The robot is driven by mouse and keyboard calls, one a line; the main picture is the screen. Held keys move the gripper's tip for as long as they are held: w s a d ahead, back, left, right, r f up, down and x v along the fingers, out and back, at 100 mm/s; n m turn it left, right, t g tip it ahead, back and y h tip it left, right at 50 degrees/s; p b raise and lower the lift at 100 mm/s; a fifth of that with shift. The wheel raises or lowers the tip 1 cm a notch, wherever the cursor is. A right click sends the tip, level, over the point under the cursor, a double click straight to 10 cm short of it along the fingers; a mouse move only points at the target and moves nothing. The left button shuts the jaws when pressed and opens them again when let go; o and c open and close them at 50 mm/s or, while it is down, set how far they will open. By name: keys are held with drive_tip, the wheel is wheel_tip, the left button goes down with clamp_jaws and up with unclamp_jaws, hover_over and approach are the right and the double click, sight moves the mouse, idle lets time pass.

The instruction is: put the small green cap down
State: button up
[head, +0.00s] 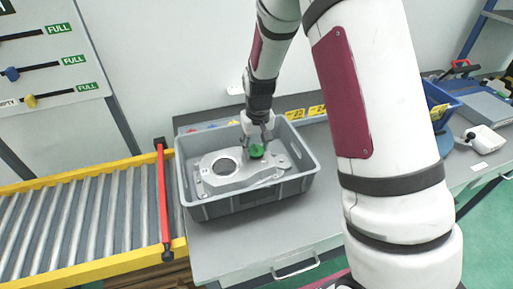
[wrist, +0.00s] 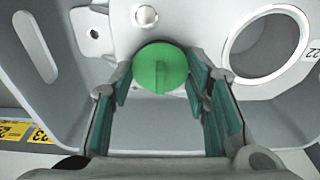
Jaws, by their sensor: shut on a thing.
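The small green cap (head: 256,152) is between the fingertips of my gripper (head: 257,146), over the grey aluminium casting (head: 222,181) in the crate. In the wrist view the cap (wrist: 159,69) shows its round face and raised grip bar. The two green-padded fingers of my gripper (wrist: 160,78) are shut on it from left and right. The casting (wrist: 112,68) lies behind the cap, with a large round hole to the right and a slot to the left. I cannot tell whether the cap touches the casting, and what lies directly under it is hidden.
The grey crate (head: 247,203) stands on a grey workbench (head: 232,246), its walls around my gripper. A roller conveyor (head: 82,222) with a red bar (head: 163,200) is at left. Yellow number tags (head: 295,114) line the back. A blue bin (head: 438,99) is at right.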

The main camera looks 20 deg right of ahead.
drive_tip(key=shift+f, duration=0.5)
drive_tip(key=shift+f, duration=0.1)
drive_tip(key=shift+s+f, duration=0.15)
drive_tip(key=shift+f, duration=0.25)
drive_tip(key=shift+c, duration=0.8)
drive_tip(key=shift+o, duration=1.4)
drive_tip(key=shift+f, duration=0.2)
drive_tip(key=o, duration=0.6)
drive_tip(key=shift+d+f, duration=0.1)
